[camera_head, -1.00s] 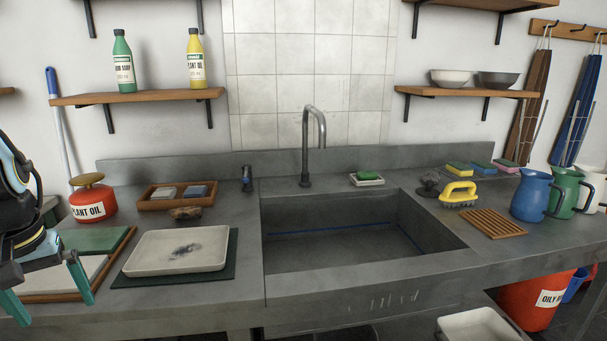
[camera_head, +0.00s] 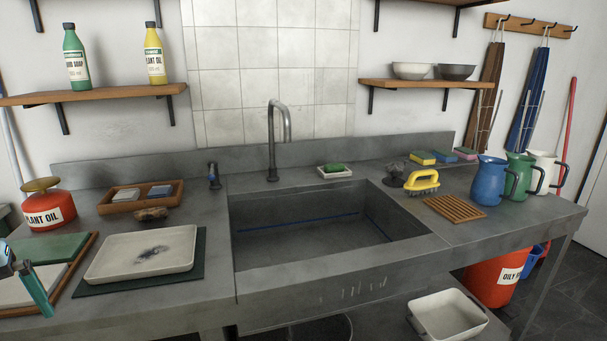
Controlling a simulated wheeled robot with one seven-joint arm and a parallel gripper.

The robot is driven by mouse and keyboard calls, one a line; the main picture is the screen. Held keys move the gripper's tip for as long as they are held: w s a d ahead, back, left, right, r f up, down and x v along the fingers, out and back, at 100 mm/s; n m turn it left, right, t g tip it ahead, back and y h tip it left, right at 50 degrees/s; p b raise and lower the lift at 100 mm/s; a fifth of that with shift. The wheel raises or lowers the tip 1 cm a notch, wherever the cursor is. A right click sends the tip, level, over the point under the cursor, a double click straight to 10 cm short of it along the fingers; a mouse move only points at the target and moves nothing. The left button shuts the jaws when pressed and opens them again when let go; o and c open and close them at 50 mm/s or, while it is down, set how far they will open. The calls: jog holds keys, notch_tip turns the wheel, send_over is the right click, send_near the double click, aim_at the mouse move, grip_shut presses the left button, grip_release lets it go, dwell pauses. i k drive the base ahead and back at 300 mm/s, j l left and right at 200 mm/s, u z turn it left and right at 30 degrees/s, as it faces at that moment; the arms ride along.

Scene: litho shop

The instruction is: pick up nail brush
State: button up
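A small brown oblong object (camera_head: 151,214) lies on the counter left of the sink, just in front of a wooden soap tray (camera_head: 114,207). It may be the nail brush, but its bristles are too small to make out. A yellow-handled scrub brush (camera_head: 422,182) sits on the counter right of the sink. My gripper (camera_head: 36,291) is at the left edge, over the left end of the counter. One teal finger shows and the rest is cut off by the frame. It is apart from both objects, and nothing shows in it.
A white tray (camera_head: 104,272) on a dark mat stands in front of the brown object. The red oil can (camera_head: 44,212) is at the left. The sink basin (camera_head: 238,245) is empty, with a tall faucet (camera_head: 272,140) behind. Jugs (camera_head: 489,181) stand at the right.

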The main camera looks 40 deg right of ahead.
aim_at(150, 214)
jog(key=l+u, duration=0.1)
jog(key=u, duration=0.5)
jog(key=k+l+u, duration=0.25)
jog(key=l+u, duration=0.2)
jog(key=k+l+u, duration=0.3)
jog(key=l+u, duration=0.15)
jog(key=k+l+u, duration=0.2)
jog(key=k+l, duration=0.7)
